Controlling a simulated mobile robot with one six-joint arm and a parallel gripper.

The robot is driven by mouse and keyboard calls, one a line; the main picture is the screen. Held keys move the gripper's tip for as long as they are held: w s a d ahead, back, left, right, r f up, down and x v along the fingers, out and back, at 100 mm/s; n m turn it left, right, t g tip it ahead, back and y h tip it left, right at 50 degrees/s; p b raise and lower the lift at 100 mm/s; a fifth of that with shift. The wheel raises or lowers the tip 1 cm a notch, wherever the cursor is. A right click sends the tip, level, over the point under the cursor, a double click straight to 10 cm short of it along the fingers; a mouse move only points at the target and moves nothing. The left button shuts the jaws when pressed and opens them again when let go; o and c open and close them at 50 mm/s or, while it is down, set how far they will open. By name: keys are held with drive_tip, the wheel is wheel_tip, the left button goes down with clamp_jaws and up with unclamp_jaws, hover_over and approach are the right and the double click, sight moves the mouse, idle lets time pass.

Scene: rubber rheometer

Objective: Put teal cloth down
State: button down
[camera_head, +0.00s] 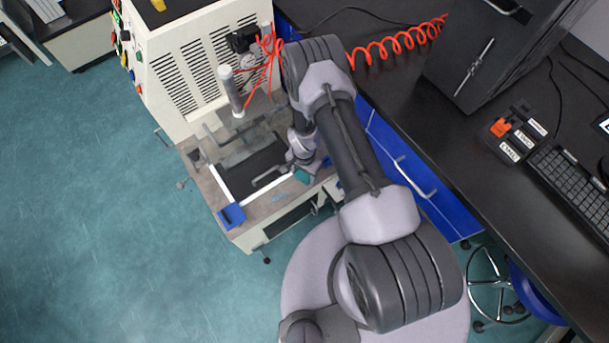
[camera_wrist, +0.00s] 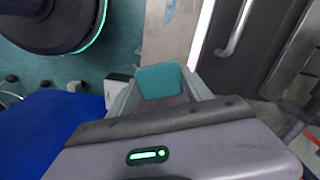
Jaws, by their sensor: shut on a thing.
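The teal cloth (camera_wrist: 161,81) shows in the wrist view as a small flat patch between my gripper's fingers. My gripper (camera_wrist: 163,92) is shut on it. In the head view the teal cloth (camera_head: 302,176) is a small patch by my gripper (camera_head: 298,170), over the right side of the machine's worktop (camera_head: 268,207). My arm hides part of this area. I cannot tell whether the cloth touches the worktop.
A blue piece (camera_head: 231,216) lies at the worktop's front left corner. Blue drawers (camera_head: 388,160) under the black bench (camera_head: 500,190) are close on the right.

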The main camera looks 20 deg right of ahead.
sight(304, 174)
drive_tip(key=f+b, duration=0.1)
drive_tip(key=w+f, duration=0.1)
drive_tip(key=f+b, duration=0.1)
drive_tip(key=f, duration=0.1)
drive_tip(key=shift+w+d+b, duration=0.25)
drive_tip(key=shift+w+b, duration=0.05)
drive_tip(key=shift+b, duration=0.05)
drive_tip(key=shift+r, duration=0.25)
drive_tip(key=shift+f, duration=0.15)
drive_tip(key=c, duration=0.7)
unclamp_jaws()
